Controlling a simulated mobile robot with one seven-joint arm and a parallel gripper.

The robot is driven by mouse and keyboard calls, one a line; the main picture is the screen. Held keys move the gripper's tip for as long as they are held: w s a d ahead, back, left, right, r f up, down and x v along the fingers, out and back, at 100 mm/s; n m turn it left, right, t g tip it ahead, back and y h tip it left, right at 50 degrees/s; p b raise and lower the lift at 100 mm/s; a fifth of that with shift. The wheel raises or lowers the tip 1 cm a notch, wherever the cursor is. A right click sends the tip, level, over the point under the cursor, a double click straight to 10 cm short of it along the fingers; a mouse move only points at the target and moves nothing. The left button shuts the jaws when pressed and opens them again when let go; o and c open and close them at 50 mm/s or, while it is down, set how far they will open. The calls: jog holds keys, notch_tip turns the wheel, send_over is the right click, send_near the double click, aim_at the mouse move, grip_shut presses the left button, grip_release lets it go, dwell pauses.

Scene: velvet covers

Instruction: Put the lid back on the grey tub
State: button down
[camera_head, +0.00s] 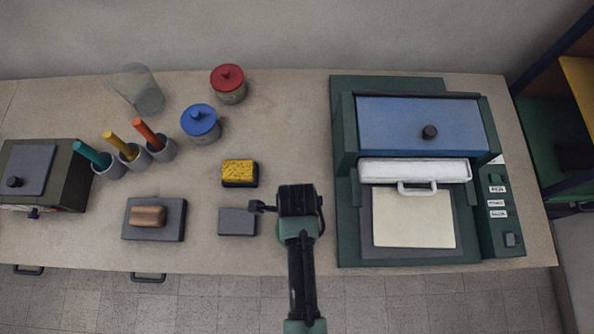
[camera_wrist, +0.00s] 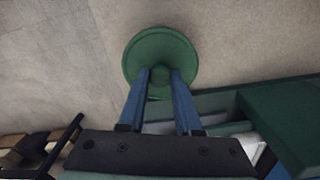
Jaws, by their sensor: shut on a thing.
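A round green lid (camera_wrist: 160,45) with a small knob shows in the wrist view. My gripper (camera_wrist: 160,76) is shut on the knob, one blue finger on each side. In the head view my gripper (camera_head: 298,200) is over the table, just left of the green press, and the lid is hidden under it. I cannot make out an open grey tub in either view. A greyish tub with a blue lid (camera_head: 200,119) and another with a red lid (camera_head: 229,76) stand at the back, both covered.
The green press (camera_head: 345,220) is close on the right. A yellow sponge-like block (camera_head: 239,171) and a flat grey block (camera_head: 237,222) lie left of my gripper. Farther left are three cups with coloured handles (camera_head: 147,134) and a clear glass (camera_head: 148,98). The table behind my gripper is clear.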

dwell(0.3)
jog(key=shift+c, duration=0.2)
grip_release()
jog(key=shift+r, duration=0.1)
dwell(0.3)
notch_tip(320, 180, up, 5)
jog(key=p, duration=0.5)
jog(key=shift+f, duration=0.2)
jog(key=shift+r+p, duration=0.45)
jog(key=shift+r, duration=0.65)
grip_shut()
